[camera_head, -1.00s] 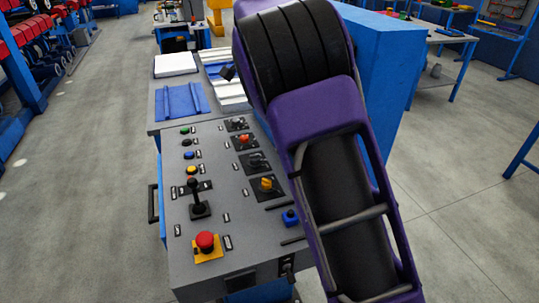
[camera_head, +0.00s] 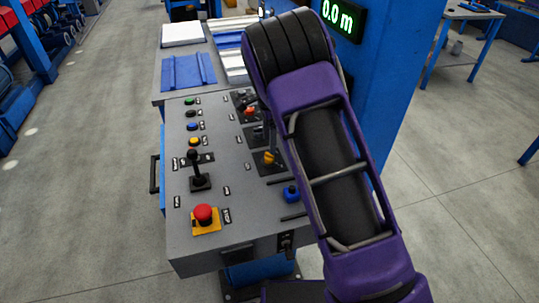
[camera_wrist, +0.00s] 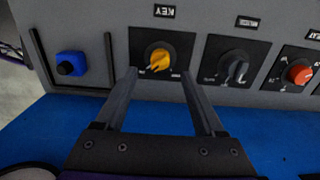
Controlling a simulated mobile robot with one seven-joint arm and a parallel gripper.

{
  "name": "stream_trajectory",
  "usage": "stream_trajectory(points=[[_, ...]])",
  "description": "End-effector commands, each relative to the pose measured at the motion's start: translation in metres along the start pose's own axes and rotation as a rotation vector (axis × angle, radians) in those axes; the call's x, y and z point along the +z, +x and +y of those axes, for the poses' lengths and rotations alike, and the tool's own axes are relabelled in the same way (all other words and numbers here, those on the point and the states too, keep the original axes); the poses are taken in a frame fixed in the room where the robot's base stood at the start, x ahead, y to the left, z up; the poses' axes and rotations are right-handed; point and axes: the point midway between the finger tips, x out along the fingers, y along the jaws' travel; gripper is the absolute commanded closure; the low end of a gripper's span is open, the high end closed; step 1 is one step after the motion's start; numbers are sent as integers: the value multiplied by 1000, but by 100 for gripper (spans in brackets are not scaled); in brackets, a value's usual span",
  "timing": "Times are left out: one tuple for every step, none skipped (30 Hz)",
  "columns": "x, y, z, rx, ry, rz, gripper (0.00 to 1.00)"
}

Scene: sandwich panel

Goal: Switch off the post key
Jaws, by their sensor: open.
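The yellow key switch (camera_wrist: 158,60) sits on a black square plate under a label reading KEY, and is tilted in the wrist view. It also shows in the head view (camera_head: 270,158) on the right side of the grey sloped panel (camera_head: 225,165). My gripper (camera_wrist: 159,74) is open and empty. Its two fingers point at the key plate, one on each side of the knob and just below it in the wrist view. I cannot tell whether the fingertips touch the panel. In the head view my arm hides most of the gripper.
A dark knob (camera_wrist: 236,71) and a red knob (camera_wrist: 299,73) stand right of the key in the wrist view. A blue button (camera_wrist: 70,64) sits between two bars to its left. A joystick (camera_head: 198,172) and a red emergency stop (camera_head: 204,214) are on the panel's left side.

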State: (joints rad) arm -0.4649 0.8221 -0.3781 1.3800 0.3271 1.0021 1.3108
Motion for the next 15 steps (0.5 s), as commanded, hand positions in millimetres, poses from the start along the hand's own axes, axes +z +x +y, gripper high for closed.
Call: stream_trajectory(points=[[0, 13, 1, 3, 1, 0, 29], [0, 19, 0, 3, 0, 0, 29], [0, 26, 0, 2, 0, 1, 29], [0, 31, 0, 2, 0, 1, 29], [0, 36, 1, 2, 1, 1, 29], [0, 42, 0, 2, 1, 1, 29], [0, 46, 0, 1, 1, 1, 29], [0, 49, 0, 1, 1, 1, 29], [0, 52, 0, 1, 1, 0, 29], [0, 55, 0, 0, 1, 0, 29], [0, 57, 0, 0, 1, 0, 29], [0, 59, 0, -1, 0, 0, 29], [0, 60, 0, -1, 0, 0, 29], [0, 61, 0, -1, 0, 0, 29], [0, 62, 0, -1, 0, 0, 29]])
